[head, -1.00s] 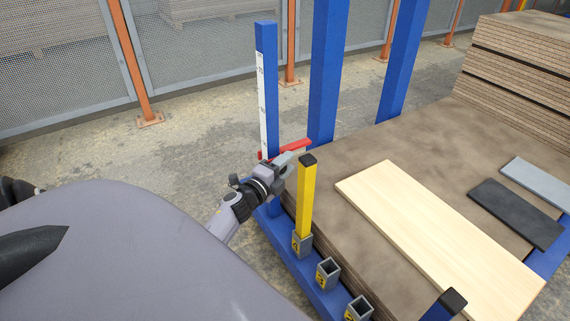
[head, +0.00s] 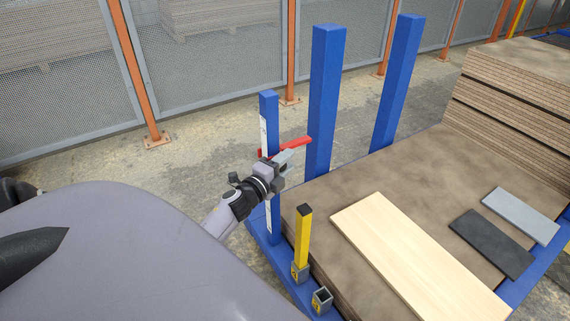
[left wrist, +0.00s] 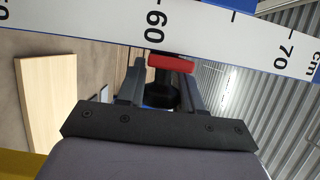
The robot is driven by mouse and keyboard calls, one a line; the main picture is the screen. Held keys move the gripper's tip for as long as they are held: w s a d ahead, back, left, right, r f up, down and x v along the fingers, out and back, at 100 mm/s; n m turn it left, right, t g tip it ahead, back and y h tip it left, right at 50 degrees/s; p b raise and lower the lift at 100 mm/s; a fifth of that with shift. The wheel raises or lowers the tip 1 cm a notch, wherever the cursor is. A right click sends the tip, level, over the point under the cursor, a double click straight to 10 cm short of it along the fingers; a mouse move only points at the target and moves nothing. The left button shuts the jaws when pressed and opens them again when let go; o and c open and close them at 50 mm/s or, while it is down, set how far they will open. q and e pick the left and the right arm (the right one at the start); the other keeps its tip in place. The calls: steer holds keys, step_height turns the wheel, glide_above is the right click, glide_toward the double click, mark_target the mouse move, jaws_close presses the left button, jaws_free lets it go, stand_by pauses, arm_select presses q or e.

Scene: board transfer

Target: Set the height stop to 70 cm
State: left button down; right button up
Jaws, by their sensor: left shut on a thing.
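The height stop (head: 298,143) is a red bar on a slim blue post (head: 268,100). The post carries a white scale (head: 263,132). My left gripper (head: 281,161) is shut on the stop, beside the post in its upper part. In the left wrist view the stop (left wrist: 172,62) shows red between my fingers (left wrist: 160,88), against the scale (left wrist: 215,40). It appears just past the 60 mark, well short of 70. The angle makes the exact reading uncertain. My right gripper is out of view.
A brown board stack (head: 325,210) lies right of the post, bearing a pale board (head: 420,255), a black plate (head: 490,243) and a grey plate (head: 520,215). A yellow post (head: 303,240) stands close below my gripper. Two thick blue posts (head: 325,100) (head: 397,80) rise behind.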

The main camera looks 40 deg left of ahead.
arm_select(q)
step_height(320, 180, up, 8)
steer(key=p, duration=0.5)
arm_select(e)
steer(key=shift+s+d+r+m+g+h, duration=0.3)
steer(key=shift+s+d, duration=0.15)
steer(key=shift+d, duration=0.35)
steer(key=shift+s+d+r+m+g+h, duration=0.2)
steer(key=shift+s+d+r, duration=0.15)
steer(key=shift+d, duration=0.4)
arm_select(q)
steer(key=shift+w, duration=0.1)
steer(key=c, duration=0.8)
jaws_free()
steer(key=shift+o, duration=0.2)
steer(key=shift+f, duration=0.1)
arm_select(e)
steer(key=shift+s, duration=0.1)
arm_select(q)
steer(key=shift+s, duration=0.35)
steer(key=s+p, duration=0.1)
steer(key=s, duration=0.5)
steer(key=shift+s+d, duration=0.3)
steer(key=shift+d, duration=0.05)
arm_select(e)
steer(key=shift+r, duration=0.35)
